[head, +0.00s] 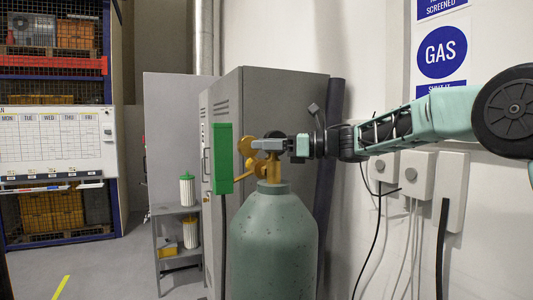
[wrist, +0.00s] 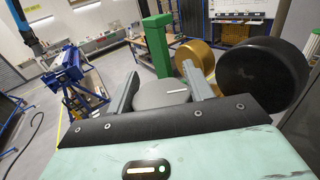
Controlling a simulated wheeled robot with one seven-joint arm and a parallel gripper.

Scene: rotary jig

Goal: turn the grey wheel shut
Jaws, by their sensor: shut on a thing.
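The grey wheel (head: 267,144) sits on top of the yellow valve (head: 271,170) of a large green gas cylinder (head: 272,240). My gripper (head: 284,145) reaches in level from the right in the head view, its fingers at the wheel. In the wrist view the wheel (wrist: 160,94) lies between the two fingers of my gripper (wrist: 163,95), and a short white mark shows on its top. My gripper is shut on the wheel. The fingers' far contact is partly hidden in the head view.
A green upright (head: 222,158) stands just left of the valve; it also shows in the wrist view (wrist: 158,45). A black round part (wrist: 262,75) and a gold one (wrist: 195,58) are close on the right there. A grey cabinet (head: 250,100) stands behind the cylinder.

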